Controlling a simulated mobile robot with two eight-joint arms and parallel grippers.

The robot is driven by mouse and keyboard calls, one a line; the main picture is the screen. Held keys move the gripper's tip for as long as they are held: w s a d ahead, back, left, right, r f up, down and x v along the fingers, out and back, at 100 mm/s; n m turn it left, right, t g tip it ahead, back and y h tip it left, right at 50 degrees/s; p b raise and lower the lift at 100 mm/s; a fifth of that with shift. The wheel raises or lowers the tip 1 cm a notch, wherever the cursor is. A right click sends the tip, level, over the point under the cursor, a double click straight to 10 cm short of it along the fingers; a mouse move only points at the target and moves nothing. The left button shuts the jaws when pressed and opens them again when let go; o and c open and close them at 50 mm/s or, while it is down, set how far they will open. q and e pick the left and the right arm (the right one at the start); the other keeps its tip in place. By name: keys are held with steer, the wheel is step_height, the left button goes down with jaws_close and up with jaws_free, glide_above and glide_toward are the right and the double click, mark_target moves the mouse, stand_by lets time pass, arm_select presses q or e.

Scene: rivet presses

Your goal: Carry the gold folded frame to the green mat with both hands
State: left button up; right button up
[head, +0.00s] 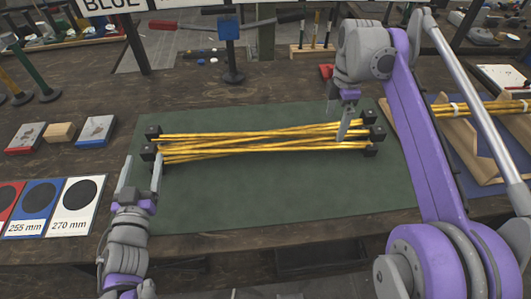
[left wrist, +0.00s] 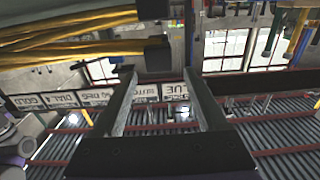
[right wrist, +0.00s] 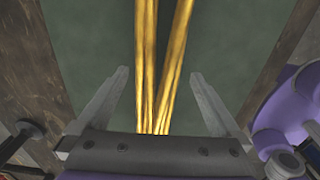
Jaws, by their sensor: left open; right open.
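The gold folded frame (head: 250,142), a bundle of gold rods with black end blocks, lies across the green mat (head: 290,195). My left gripper (head: 140,172) is open at the frame's left end, beside the black blocks. In the left wrist view the frame's rods (left wrist: 70,35) and an end block pass beyond its open fingers (left wrist: 160,100), with nothing between them. My right gripper (head: 346,125) is at the frame's right end. In the right wrist view its open fingers (right wrist: 160,90) are on either side of the rods (right wrist: 150,70); I cannot tell any contact.
Cards with black discs (head: 75,205) lie at the left, with small blocks (head: 60,132) behind them. A blue-topped stand (head: 231,60) stands behind the mat. A wooden rack with more gold rods (head: 485,110) is at the right. The mat's front part is clear.

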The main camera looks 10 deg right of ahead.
arm_select(q)
steer(key=shift+w, duration=0.1)
arm_select(e)
step_height(320, 180, up, 4)
steer(key=shift+r, duration=0.25)
arm_select(q)
steer(key=shift+r, duration=0.1)
